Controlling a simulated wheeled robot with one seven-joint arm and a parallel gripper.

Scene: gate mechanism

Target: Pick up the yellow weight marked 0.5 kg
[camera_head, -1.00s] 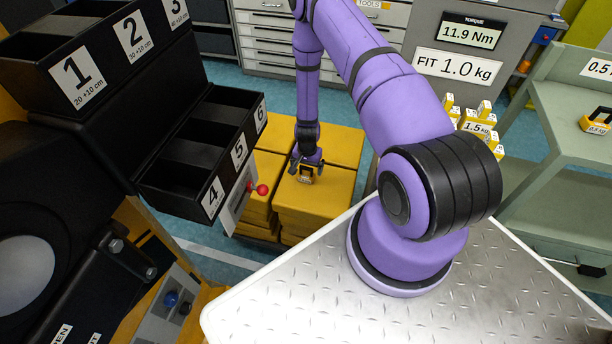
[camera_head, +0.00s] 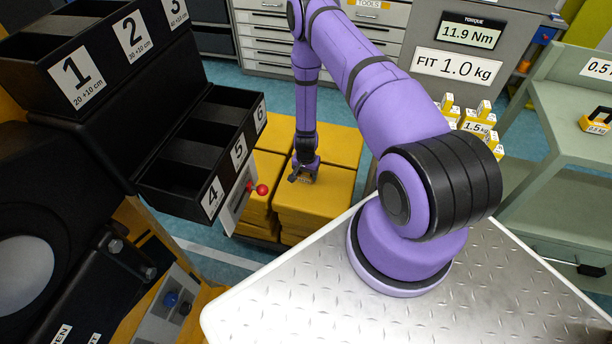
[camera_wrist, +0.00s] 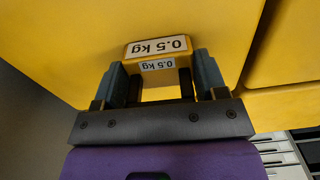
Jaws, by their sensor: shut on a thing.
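A small yellow weight with 0.5 kg labels (camera_wrist: 157,48) is between the two fingers of my gripper (camera_wrist: 160,82) in the wrist view. The fingers are shut on it, one on each side. In the head view my gripper (camera_head: 304,172) points down over the top of the yellow block stack (camera_head: 328,188). The weight there is mostly hidden by the gripper. I cannot tell whether it touches the block top.
Black numbered bins (camera_head: 190,165) and a red-knobbed lever (camera_head: 262,190) stand left of the stack. Several yellow 1.5 kg weights (camera_head: 477,124) are behind my arm. A grey cabinet (camera_head: 460,85) reads FIT 1.0 kg. A metal tread plate (camera_head: 320,290) fills the front.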

